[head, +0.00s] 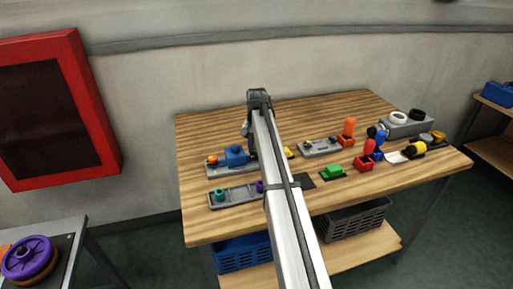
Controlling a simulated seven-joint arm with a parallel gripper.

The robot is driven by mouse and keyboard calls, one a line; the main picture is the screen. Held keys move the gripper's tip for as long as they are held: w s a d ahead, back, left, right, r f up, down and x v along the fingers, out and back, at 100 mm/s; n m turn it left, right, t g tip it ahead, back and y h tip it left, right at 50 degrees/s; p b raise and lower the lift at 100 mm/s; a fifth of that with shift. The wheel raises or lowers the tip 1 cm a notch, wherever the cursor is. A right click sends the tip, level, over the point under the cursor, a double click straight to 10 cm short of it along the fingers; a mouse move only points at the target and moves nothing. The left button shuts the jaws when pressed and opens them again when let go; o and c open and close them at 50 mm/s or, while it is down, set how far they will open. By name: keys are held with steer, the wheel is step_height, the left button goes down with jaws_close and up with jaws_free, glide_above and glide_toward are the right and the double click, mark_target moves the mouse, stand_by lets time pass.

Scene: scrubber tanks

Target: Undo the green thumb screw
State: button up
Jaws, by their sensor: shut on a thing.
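A teal-green knob (219,194) stands at the left end of the grey front plate (240,194) on the workbench. It may be the green thumb screw. A purple knob (259,186) is at that plate's right end, beside my arm. My gripper (250,146) is only partly seen, pointing down by the rear plate (216,171), to the right of the blue block (236,155). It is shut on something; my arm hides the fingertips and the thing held. The gripper is apart from the teal-green knob.
A grey holder (405,126) is at the back right. Blue (242,254) and dark (352,219) crates sit below. The bench's front left is clear.

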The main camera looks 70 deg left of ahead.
steer(key=n, duration=0.4)
steer(key=shift+d+f+n, duration=0.1)
steer(key=shift+f+n, duration=0.1)
steer(key=shift+n, duration=0.1)
steer(key=n, duration=0.4)
steer(key=shift+n, duration=0.3)
steer(key=n, duration=0.3)
steer(key=shift+n, duration=0.3)
steer(key=n, duration=0.4)
steer(key=shift+w+n, duration=0.1)
steer(key=shift+n, duration=0.2)
steer(key=n, duration=0.3)
steer(key=shift+n, duration=0.3)
steer(key=n, duration=0.4)
steer(key=shift+n, duration=0.3)
steer(key=n, duration=0.4)
steer(key=shift+n, duration=1.9)
